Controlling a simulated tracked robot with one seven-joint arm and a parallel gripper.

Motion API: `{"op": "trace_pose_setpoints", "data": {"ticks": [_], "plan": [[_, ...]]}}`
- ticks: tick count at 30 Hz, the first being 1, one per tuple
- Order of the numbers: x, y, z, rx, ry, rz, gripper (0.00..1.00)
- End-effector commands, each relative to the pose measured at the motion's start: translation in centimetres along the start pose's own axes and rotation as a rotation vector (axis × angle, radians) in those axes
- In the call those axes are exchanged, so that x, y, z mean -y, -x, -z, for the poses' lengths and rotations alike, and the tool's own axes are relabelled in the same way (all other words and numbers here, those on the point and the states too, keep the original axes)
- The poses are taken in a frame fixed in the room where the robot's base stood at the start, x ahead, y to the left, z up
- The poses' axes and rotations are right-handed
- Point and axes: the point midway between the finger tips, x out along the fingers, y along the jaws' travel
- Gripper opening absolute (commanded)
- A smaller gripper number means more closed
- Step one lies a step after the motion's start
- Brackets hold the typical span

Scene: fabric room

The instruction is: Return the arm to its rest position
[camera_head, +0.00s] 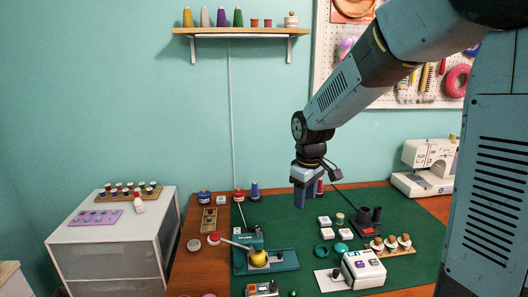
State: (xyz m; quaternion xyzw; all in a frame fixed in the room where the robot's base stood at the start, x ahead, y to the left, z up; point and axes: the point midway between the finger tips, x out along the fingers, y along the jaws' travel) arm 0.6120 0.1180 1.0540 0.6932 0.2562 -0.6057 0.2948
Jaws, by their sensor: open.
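My arm reaches in from the upper right, and my gripper (301,203) hangs pointing down above the back part of the green mat (302,246). Its jaws are open, and I see nothing held between them. A red and a blue spool stand behind and beside it at the back of the table. The gripper appears clear of the things on the mat, though the exact height is hard to tell.
The mat holds a teal device with a yellow ball (258,258), a white box-shaped device (363,269), white blocks and a wooden rack (398,251). A sewing machine (427,165) stands at right, a white cabinet (112,240) at left. A shelf (240,32) hangs above.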

Motion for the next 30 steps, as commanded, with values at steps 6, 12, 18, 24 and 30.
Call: {"op": "trace_pose_setpoints", "data": {"ticks": [6, 12, 18, 24, 30], "plan": [[0.0, 5.0, -4.6, -0.057, -0.163, -0.051, 0.47], [0.7, 8.6, -8.8, -0.111, -0.31, -0.086, 0.47], [1.9, 11.5, -13.1, -0.173, -0.455, -0.114, 0.47], [3.6, 13.5, -17.2, -0.24, -0.599, -0.132, 0.47], [5.3, 14.6, -20.7, -0.301, -0.723, -0.14, 0.47]]}}
